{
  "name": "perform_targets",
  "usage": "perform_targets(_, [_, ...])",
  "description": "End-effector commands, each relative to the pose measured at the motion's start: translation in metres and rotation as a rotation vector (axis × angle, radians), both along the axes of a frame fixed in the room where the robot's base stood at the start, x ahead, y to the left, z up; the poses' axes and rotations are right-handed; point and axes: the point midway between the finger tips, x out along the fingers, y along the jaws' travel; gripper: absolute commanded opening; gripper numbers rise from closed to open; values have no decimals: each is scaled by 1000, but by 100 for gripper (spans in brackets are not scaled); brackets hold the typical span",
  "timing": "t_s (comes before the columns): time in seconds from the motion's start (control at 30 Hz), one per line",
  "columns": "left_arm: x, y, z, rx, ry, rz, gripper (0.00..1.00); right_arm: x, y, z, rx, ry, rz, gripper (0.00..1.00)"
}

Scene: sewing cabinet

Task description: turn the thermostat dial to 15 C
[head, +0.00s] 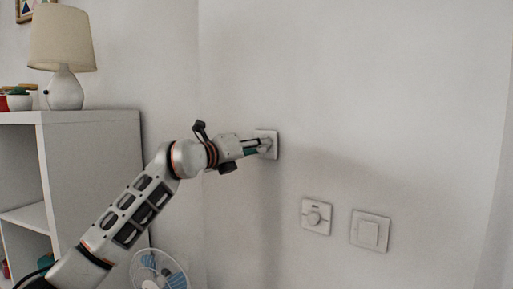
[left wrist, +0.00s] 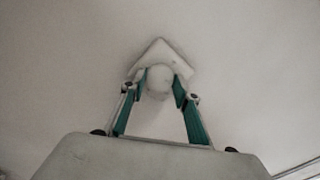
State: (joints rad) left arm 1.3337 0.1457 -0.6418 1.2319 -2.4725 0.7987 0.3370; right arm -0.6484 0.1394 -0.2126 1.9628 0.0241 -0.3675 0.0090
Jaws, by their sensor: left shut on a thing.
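A square white wall plate (head: 273,136) is on the wall at the centre of the head view, with my left gripper (head: 266,146) at its front. In the left wrist view the same plate (left wrist: 161,52) appears turned like a diamond, with a pale round dial (left wrist: 159,80) on its face. My left gripper (left wrist: 160,82) is shut on this dial, one teal-padded finger on each side. Any marks or scale on the dial are too small or hidden to read. My right gripper is not in view.
Lower right on the wall are a plate with a round knob (head: 314,215) and a flat square switch (head: 370,231). A white shelf unit (head: 95,160) bearing a lamp (head: 63,50) stands at left. A fan (head: 158,270) stands low beside it.

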Motion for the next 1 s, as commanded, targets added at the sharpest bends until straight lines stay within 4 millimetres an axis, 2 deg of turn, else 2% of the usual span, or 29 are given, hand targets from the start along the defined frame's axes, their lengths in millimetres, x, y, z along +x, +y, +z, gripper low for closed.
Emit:
perform_targets(0.33, [0,1,2,-3,-3,1,9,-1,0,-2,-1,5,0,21])
perform_targets(0.37, [0,1,2,-3,-3,1,39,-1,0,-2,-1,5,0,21])
perform_targets(0.4, [0,1,2,-3,-3,1,48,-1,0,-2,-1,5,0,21])
perform_targets(0.77, [0,1,1,-1,-1,1,48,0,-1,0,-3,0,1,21])
perform_targets(1.0, [-15,15,0,-1,-2,0,48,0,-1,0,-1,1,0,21])
